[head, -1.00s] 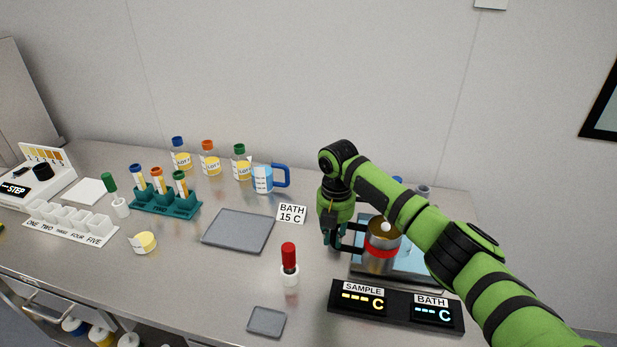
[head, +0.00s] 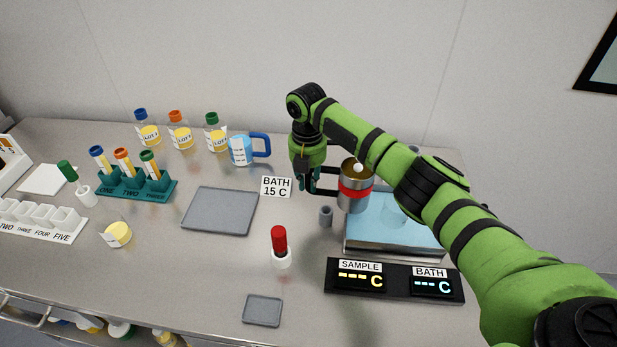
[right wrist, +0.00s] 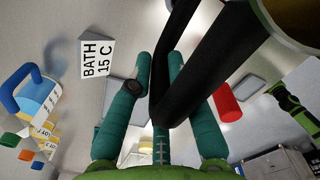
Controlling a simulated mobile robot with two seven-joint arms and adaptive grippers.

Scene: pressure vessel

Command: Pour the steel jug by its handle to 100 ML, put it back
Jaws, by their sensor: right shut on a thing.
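The steel jug (head: 354,189), with a red band and a black handle, hangs upright above the back left edge of the blue water bath (head: 378,232). A tan or golden inside shows at its mouth. My right gripper (head: 310,182) is shut on its handle. In the right wrist view the black handle (right wrist: 190,72) lies between the teal fingers, and part of the jug is at the top right corner. A measuring jug (head: 240,151) with blue contents and a blue handle stands at the back; its markings are too small to read. My left gripper is not in view.
A BATH 15 C card (head: 276,187), grey tray (head: 219,211), red-capped holder (head: 280,247) and small grey peg (head: 326,216) are left of the bath. Lot bottles (head: 180,132) and a teal tube rack (head: 137,184) stand farther left. The display (head: 394,281) is in front.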

